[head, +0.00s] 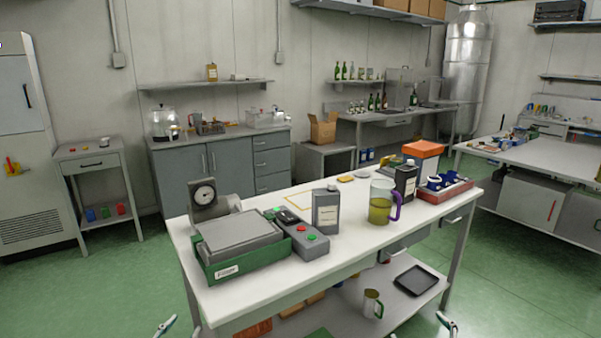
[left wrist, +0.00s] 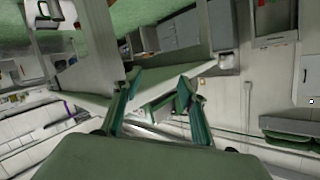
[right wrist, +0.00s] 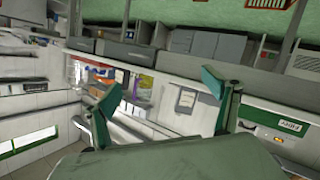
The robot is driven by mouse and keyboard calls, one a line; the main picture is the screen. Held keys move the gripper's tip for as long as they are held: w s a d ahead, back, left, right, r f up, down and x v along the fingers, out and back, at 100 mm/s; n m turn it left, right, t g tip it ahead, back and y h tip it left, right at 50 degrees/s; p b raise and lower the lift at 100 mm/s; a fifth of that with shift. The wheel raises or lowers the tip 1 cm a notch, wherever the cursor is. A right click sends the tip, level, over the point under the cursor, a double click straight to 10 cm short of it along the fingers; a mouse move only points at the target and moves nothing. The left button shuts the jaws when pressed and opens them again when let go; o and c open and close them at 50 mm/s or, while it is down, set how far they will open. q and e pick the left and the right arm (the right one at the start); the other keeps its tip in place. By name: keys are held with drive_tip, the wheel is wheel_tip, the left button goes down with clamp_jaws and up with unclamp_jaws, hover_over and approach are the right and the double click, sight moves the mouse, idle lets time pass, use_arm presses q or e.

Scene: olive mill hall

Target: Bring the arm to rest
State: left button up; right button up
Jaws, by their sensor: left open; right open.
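My left gripper (head: 165,326) shows only as a fingertip at the bottom edge of the head view, in front of the table's left end. In the left wrist view its two fingers (left wrist: 158,88) stand apart with nothing between them. My right gripper (head: 446,322) shows at the bottom edge of the head view, right of the middle, near the lower shelf's right end. In the right wrist view its fingers (right wrist: 162,92) are wide apart and empty. Both grippers are low, below the level of the tabletop. Most of both arms is out of the head view.
The white worktable (head: 345,258) carries a green-based scale (head: 240,262), a grey button box (head: 308,242), a dark bottle (head: 405,180), a jug (head: 380,210) and a red tray (head: 446,196). Its lower shelf holds a black tray (head: 416,281) and a mug (head: 372,303). Green floor lies open at left.

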use_arm(q)
drive_tip(key=s+d+f+g, duration=0.1)
drive_tip(key=s+d+f, duration=0.3)
drive_tip(key=s, duration=0.6)
drive_tip(key=s+d+f+g+h, duration=0.1)
drive_tip(key=s+d+f, duration=0.2)
drive_tip(key=s, duration=0.7)
drive_tip(key=s+d+f+n+g+h, duration=0.1)
drive_tip(key=s+d+f, duration=0.3)
drive_tip(key=s, duration=0.6)
drive_tip(key=shift+d+f+g, duration=0.3)
drive_tip(key=shift+f+g, duration=0.2)
drive_tip(key=shift+f, duration=0.2)
use_arm(e)
drive_tip(key=s+a+f+g, duration=0.1)
drive_tip(key=s+a+f, duration=0.3)
drive_tip(key=s, duration=0.6)
drive_tip(key=s+a+f+g+y, duration=0.1)
drive_tip(key=s+a+f, duration=0.2)
drive_tip(key=s, duration=0.7)
drive_tip(key=s+a+f+m+g+y, duration=0.1)
drive_tip(key=s+a+f, duration=0.3)
drive_tip(key=s, duration=0.6)
drive_tip(key=shift+a+f+g, duration=0.3)
drive_tip(key=shift+f+g, duration=0.2)
drive_tip(key=shift+f, duration=0.2)
